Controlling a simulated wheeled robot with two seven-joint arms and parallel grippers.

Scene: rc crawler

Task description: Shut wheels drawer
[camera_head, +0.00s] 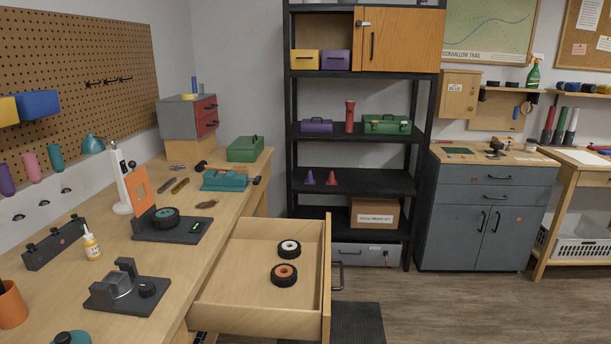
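The wooden wheels drawer (240,300) is pulled out from the right side of the workbench, low in the middle of the head view. Two black-tyred wheels lie in it: one with a white hub (289,249) and one with an orange hub (285,273). The drawer's front panel (327,280) faces right, and a dark handle (341,275) sticks out from it. Neither of my grippers shows in this view.
The workbench (70,295) at left carries a black stand with a wheel (166,216), a glue bottle (92,243) and a lamp (122,190). A black shelf (350,185) stands behind the drawer. Open floor (450,305) lies to the drawer's right.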

